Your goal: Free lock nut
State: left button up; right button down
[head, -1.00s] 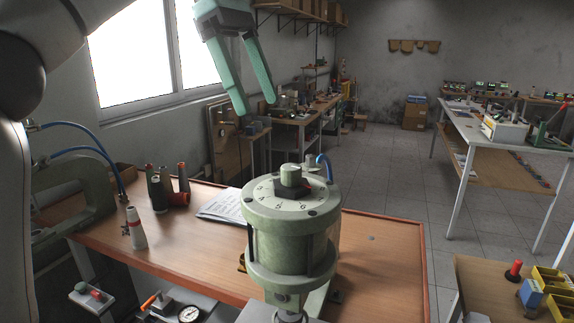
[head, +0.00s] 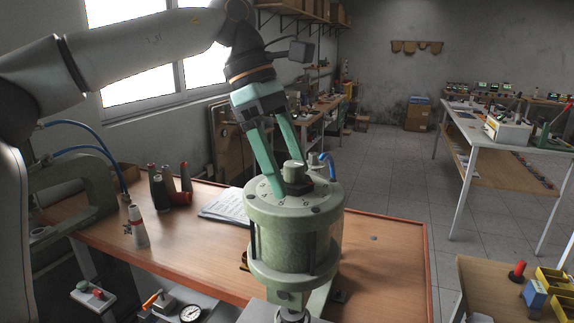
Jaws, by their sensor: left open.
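A green cylindrical pneumatic unit (head: 270,235) stands upright at the front edge of the wooden bench, with a numbered dial on its top plate. A dark collar (head: 298,188), which looks like the lock nut, sits around the knob's base. My left gripper (head: 287,182) points down at the top plate with its jaws open. One finger is left of the knob with its tip near the dial; the other is behind the knob, its tip hidden. I cannot tell whether either touches the nut. My right gripper is out of view.
A blue hose (head: 328,162) joins behind the top plate. A pressure gauge (head: 191,313) is lower left. The bench right of the unit is mostly clear.

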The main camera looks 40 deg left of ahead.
pick_arm(q)
jog(key=c, duration=1.4)
jog(key=shift+n, duration=0.4)
jog(key=shift+s+n+t+y, duration=0.15)
jog(key=shift+n+t+y, duration=0.15)
jog(key=shift+n+t, duration=0.5)
jog(key=n, duration=0.2)
jog(key=n+b, duration=0.1)
jog(key=n, duration=0.1)
jog(key=shift+s+d+t+y, duration=0.15)
jog(key=shift+t+y, duration=0.15)
jog(key=shift+y, duration=0.1)
jog(key=n, duration=0.2)
jog(key=n+t+y+b, duration=0.1)
jog(key=n, duration=0.2)
jog(key=shift+s+d+y, duration=0.1)
jog(key=shift+d+y, duration=0.1)
jog(key=shift+y, duration=0.1)
jog(key=shift+r+n, duration=0.1)
jog(key=shift+n, duration=0.3)
jog(key=o, duration=1.4)
